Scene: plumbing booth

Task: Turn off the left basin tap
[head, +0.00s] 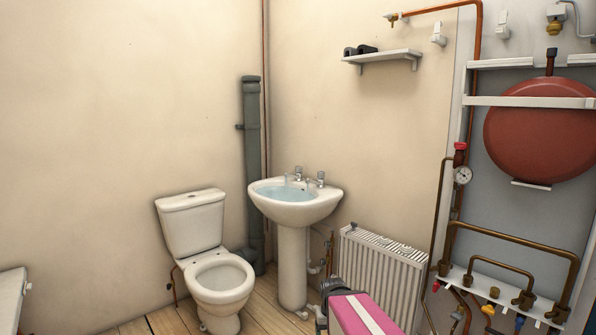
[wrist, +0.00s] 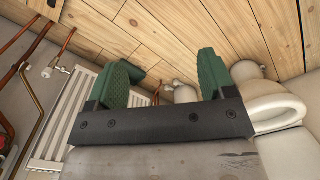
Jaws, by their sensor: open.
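The white basin (head: 295,208) stands on a pedestal in the middle of the head view, with bluish water in its bowl. The left basin tap (head: 298,173) is a small chrome tap on its back rim. The right basin tap (head: 320,178) stands beside it. Pale vertical streaks show below both spouts; they look like running water, but are too small to be sure. My gripper (wrist: 165,77) shows in the wrist view with its green-padded fingers wide apart and nothing between them. It points down toward the floor, away from the taps, which are outside the wrist view.
A white toilet (head: 215,270) stands left of the basin, and a radiator (head: 380,272) is to its right. A wall shelf (head: 382,57) is above. Copper pipework and a red vessel (head: 540,130) fill the right wall. The space above the basin is clear.

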